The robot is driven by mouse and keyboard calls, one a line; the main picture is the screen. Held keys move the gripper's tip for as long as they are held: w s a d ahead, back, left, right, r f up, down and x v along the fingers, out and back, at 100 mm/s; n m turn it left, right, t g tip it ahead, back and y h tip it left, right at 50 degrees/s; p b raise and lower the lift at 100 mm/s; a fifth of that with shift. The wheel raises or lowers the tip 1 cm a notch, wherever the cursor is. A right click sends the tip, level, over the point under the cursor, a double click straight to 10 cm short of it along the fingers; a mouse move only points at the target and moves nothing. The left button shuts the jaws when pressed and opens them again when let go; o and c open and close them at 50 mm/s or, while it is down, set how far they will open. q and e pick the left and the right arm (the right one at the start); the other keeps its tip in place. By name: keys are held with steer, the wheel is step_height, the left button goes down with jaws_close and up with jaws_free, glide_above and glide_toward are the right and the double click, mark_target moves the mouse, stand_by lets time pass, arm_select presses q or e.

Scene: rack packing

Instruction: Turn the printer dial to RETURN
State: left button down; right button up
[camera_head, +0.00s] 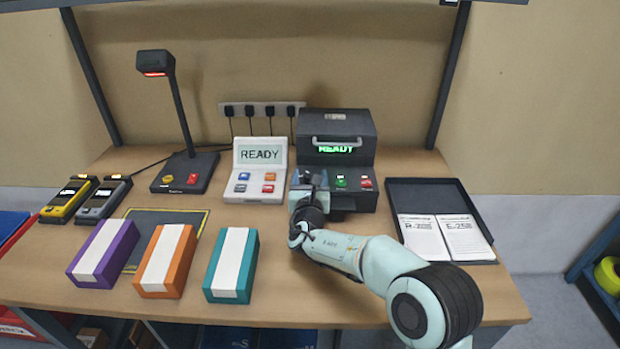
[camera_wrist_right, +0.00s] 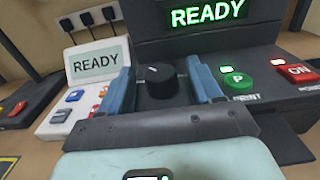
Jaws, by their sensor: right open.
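The printer (camera_head: 336,131) is a dark box at the back of the bench with a green READY display. Its black dial (camera_wrist_right: 158,80) shows in the right wrist view between the two blue fingers of my right gripper (camera_wrist_right: 160,86), with a small gap on each side. The gripper is open around the dial and is not seen touching it. In the head view my right gripper (camera_head: 318,190) is in front of the printer's left front and hides the dial. The dial's label text is hidden. My left gripper is not in view.
A white READY console (camera_head: 257,172) stands to the left. Purple (camera_head: 104,252), orange (camera_head: 167,262) and teal (camera_head: 231,266) boxes lie in front. A black tray (camera_head: 440,190) with papers is right.

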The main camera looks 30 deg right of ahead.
steer(key=c, duration=1)
steer(key=shift+c, duration=0.2)
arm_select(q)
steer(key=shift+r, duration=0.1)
